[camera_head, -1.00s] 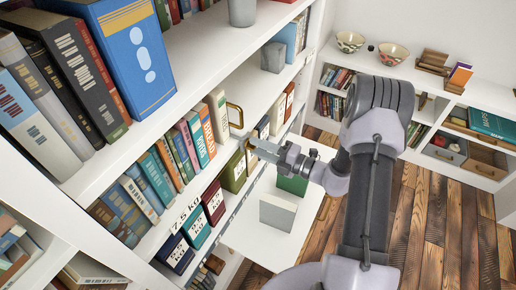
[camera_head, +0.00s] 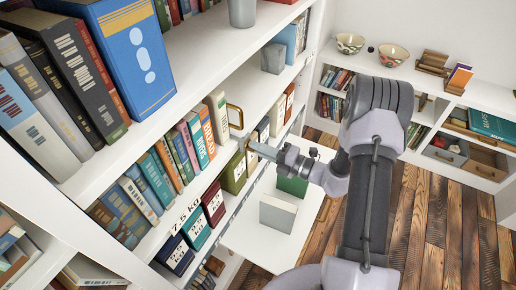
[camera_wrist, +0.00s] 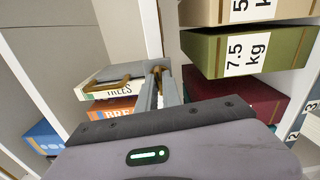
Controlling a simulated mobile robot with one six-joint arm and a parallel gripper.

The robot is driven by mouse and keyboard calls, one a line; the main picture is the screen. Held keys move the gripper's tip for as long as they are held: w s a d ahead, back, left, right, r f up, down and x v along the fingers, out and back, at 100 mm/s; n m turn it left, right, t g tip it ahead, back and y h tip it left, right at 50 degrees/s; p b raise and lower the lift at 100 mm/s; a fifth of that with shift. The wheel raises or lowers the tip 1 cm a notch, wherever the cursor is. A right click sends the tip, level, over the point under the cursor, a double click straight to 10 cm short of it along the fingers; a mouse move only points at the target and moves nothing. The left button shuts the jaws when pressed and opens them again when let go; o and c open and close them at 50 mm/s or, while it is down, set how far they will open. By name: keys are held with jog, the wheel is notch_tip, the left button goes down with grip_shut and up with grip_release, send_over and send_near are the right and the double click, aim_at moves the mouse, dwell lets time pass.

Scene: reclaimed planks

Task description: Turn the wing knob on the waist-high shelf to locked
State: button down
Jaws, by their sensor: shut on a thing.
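My gripper (camera_head: 256,147) is at the front of the waist-high shelf (camera_head: 262,93), between the book row and the weight boxes. In the wrist view its two grey fingers (camera_wrist: 161,90) reach forward and are shut on a small brass-brown piece (camera_wrist: 157,71), which I take to be the wing knob. The fingers and wrist hide most of it, and in the head view it is barely visible. I cannot read its angle or any locked mark.
A brass loop (camera_head: 235,116) stands close to the left of the fingers, by the books (camera_head: 203,138). An olive 7.5 kg box (camera_wrist: 246,52) is close on the right. A pale block (camera_head: 277,213) lies on the lower white surface. The plank floor (camera_head: 425,222) is open at right.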

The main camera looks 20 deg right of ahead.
jog(key=shift+n+b, duration=4.25)
jog(key=shift+n, duration=4.15)
jog(key=c, duration=1.5)
grip_release()
jog(key=shift+s+d, duration=0.1)
